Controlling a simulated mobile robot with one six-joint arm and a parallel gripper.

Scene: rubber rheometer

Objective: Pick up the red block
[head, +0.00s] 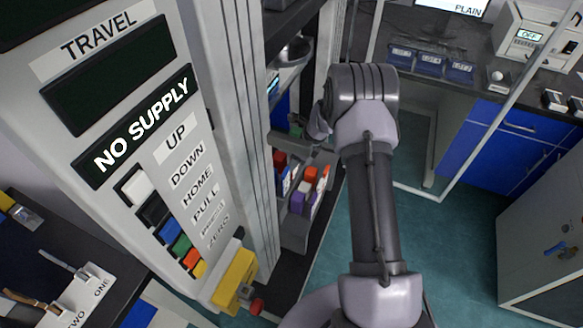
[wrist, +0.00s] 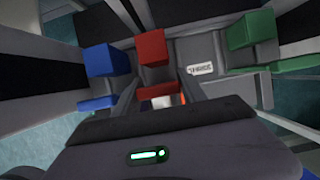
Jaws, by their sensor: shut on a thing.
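The red block (wrist: 150,48) is in the upper middle of the wrist view. A second red surface (wrist: 155,92) shows just below it, and I cannot tell how the two are joined. My gripper (wrist: 156,78) reaches up from the bottom of the wrist view, its fingers on either side of the red, shut on the red block. The contact itself is partly hidden.
A blue block (wrist: 103,62) stands close left of the red one, and a green block (wrist: 250,30) stands to the right. A white label (wrist: 199,68) lies between red and green. In the head view a tall grey control panel (head: 160,140) with "NO SUPPLY" stands at left.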

